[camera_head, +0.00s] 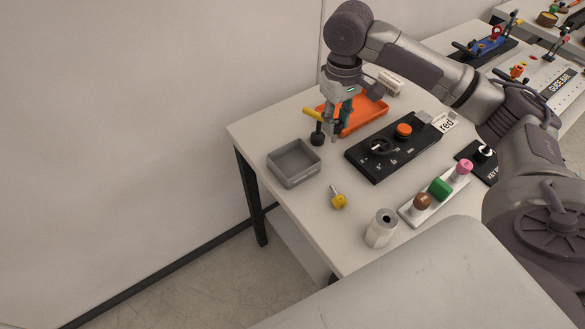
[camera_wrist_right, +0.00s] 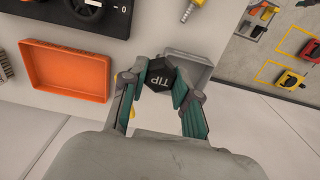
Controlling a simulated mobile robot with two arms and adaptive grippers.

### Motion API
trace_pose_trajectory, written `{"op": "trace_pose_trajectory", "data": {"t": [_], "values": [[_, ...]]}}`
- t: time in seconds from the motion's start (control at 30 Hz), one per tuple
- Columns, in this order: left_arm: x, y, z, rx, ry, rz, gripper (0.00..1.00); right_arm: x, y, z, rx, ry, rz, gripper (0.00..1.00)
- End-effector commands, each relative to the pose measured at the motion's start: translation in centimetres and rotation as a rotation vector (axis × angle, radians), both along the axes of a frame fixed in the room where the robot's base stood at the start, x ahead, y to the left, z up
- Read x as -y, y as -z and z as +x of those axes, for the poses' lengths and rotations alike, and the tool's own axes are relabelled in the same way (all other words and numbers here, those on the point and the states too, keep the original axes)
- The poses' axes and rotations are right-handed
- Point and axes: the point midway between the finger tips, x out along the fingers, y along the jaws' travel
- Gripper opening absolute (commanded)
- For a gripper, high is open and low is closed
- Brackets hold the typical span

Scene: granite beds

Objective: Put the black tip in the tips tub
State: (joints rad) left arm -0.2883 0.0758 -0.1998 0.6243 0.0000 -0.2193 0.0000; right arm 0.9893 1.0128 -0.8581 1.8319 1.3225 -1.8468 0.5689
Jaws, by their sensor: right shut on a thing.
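My right gripper (camera_head: 326,136) is shut on the black tip (camera_head: 317,138). In the right wrist view the tip (camera_wrist_right: 160,75) is a black hexagonal piece marked "TIP", held between the teal and grey fingers (camera_wrist_right: 161,72). A yellow piece (camera_head: 312,115) shows just above the tip in the head view. An open, empty grey tub (camera_head: 295,177) stands at the table's left edge; no label is readable on it. The tip appears just beyond its far right corner in the head view. The tub (camera_wrist_right: 201,73) is partly hidden behind the tip and a finger in the wrist view. My left gripper is not in view.
An orange tray (camera_head: 377,117) lies behind the gripper. A black panel (camera_head: 375,170) with knobs is to the right. A yellow key-like piece (camera_head: 338,200), a silver cylinder (camera_head: 380,232) and a rack of coloured knobs (camera_head: 408,211) stand nearer. Bare table surrounds the tub.

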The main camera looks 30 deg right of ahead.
Motion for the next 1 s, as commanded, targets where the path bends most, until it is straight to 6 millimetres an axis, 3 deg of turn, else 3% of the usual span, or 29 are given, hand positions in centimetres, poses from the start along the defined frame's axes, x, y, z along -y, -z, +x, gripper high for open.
{"op": "trace_pose_trajectory", "data": {"t": [0.1,0.23,0.47,0.7,1.0], "values": [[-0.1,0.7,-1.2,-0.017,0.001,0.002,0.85,2.5,0.0,1.0,0.003,-0.015,0.007,0.0],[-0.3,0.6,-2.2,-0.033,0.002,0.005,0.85,2.7,0.1,1.6,0.004,-0.031,0.012,0.0],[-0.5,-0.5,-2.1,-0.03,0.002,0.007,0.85,-1.9,2.7,3.2,0.003,-0.037,0.014,0.0],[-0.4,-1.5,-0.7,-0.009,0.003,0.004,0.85,-6.3,5.7,4.9,0.004,-0.033,0.013,0.0],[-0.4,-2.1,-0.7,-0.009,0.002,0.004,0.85,-7.5,8.2,5.2,0.002,-0.029,0.009,0.0]]}}
